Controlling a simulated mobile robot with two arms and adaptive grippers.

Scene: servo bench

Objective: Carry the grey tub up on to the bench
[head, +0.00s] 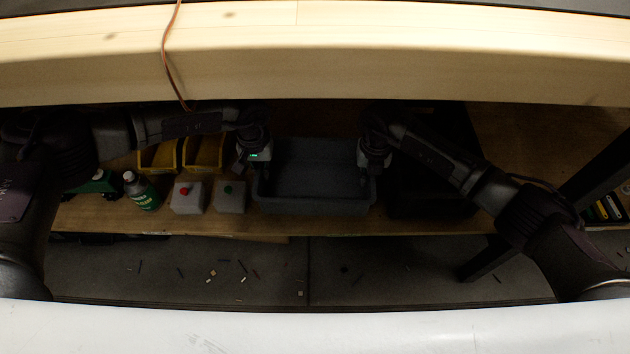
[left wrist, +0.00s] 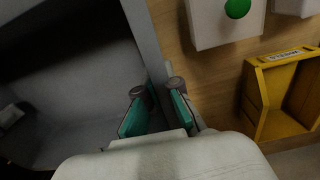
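The grey tub (head: 315,203) is an open, empty-looking box on the low wooden shelf under the bench. The bench (head: 315,65) is the pale wooden top above it. My left gripper (head: 258,160) is at the tub's left wall. In the left wrist view its teal-padded fingers (left wrist: 160,102) straddle the tub's wall (left wrist: 148,40), one inside and one outside, close together with the wall filling the gap. My right gripper (head: 374,162) is at the tub's right wall; its fingertips are too dark and small to read.
Left of the tub stand a grey box with a green button (head: 231,197), one with a red button (head: 187,197), a green bottle (head: 141,191) and yellow bins (head: 158,159). A dark box (head: 430,205) stands close on the right. The bench edge overhangs the tub; a cable (head: 168,60) crosses it.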

